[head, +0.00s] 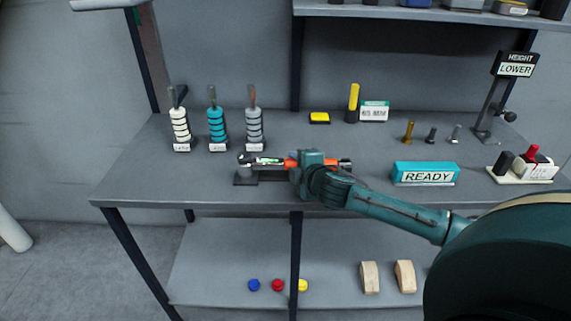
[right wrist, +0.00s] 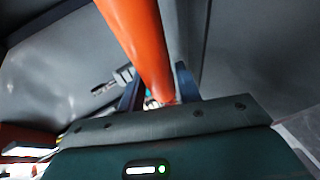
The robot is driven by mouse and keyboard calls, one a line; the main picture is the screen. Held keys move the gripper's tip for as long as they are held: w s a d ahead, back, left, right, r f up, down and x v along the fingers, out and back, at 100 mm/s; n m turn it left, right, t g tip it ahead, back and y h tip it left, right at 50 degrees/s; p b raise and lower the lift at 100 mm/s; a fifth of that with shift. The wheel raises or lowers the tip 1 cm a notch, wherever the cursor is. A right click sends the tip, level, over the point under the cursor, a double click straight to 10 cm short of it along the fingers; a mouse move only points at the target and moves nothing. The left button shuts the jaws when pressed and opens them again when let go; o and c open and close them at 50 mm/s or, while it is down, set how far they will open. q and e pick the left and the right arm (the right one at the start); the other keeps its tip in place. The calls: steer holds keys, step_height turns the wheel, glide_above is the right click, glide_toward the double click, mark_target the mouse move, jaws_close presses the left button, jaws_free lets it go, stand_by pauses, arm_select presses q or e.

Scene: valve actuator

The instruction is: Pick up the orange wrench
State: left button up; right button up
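The orange wrench (head: 291,163) lies level across the front of the workbench, its metal head at the left over a dark block. My right gripper (head: 312,163) is at its handle and hides part of it in the head view. In the right wrist view the orange handle (right wrist: 142,45) runs between the two fingers of the right gripper (right wrist: 160,78). The fingers are close on both sides, but I cannot tell whether they press on it. My left gripper is not in view.
The workbench (head: 130,185) holds three ring stacks at the left and a teal READY sign (head: 425,174) at the right. A yellow-and-black cylinder (head: 353,103), several bolts and a LOWER sign (head: 515,69) stand behind. The lower shelf (head: 215,270) holds coloured caps and wooden blocks.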

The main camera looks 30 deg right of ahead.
steer(key=shift+x, duration=1.3)
steer(key=shift+a, duration=0.1)
steer(key=shift+c, duration=0.3)
jaws_close()
steer(key=shift+r, duration=0.2)
